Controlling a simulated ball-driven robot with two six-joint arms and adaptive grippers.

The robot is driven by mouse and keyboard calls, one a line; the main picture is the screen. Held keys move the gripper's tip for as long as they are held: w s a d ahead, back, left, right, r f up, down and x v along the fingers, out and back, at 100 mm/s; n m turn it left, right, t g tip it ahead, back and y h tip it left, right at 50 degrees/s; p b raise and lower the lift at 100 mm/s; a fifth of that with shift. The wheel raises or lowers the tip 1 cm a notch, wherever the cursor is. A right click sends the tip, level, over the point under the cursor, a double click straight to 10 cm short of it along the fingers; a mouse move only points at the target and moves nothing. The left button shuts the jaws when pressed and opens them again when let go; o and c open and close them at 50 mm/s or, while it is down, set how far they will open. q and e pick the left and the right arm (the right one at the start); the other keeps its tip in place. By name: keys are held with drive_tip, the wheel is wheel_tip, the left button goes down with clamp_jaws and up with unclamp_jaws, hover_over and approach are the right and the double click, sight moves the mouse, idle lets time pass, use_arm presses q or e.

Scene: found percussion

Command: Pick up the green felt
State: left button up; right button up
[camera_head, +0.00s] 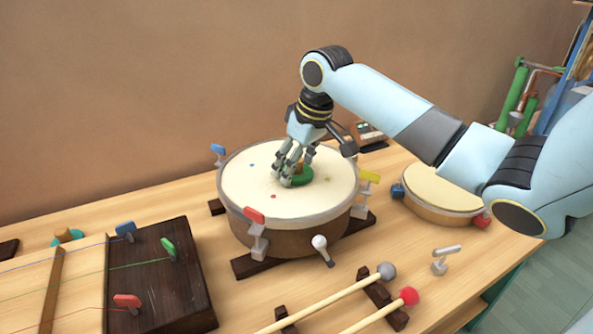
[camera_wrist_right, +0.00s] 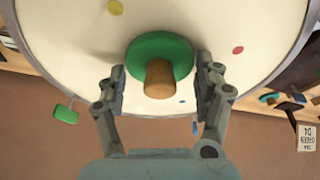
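The green felt (camera_head: 299,178) is a round green disc with a brown cork-like knob, resting on the cream head of the large drum (camera_head: 240,190). In the right wrist view the felt (camera_wrist_right: 150,47) lies between and just beyond the fingertips, its knob pointing toward the camera. My right gripper (camera_head: 292,172) reaches down over the drum from the right. My left gripper is not in view.
Coloured clamps, such as the red one (camera_head: 255,216) and yellow one (camera_head: 369,178), stand around the drum rim. A smaller drum (camera_head: 440,188) sits to the right. Two mallets (camera_head: 345,300) lie in front. A stringed wooden board (camera_head: 150,275) is at the left.

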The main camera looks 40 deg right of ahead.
drive_tip(key=c, duration=0.7)
drive_tip(key=shift+r, duration=0.45)
drive_tip(key=v, duration=0.3)
drive_tip(key=shift+w+r, duration=0.3)
drive_tip(key=shift+r, duration=0.05)
drive_tip(key=s+r+p, duration=0.2)
drive_tip(key=s+r, duration=0.1)
drive_tip(key=s, duration=0.2)
drive_tip(key=s+d+r+p, duration=0.1)
drive_tip(key=s+r+p, duration=0.1)
drive_tip(key=s, duration=0.4)
drive_tip(key=shift+d+r, duration=0.3)
drive_tip(key=shift+r, duration=0.45)
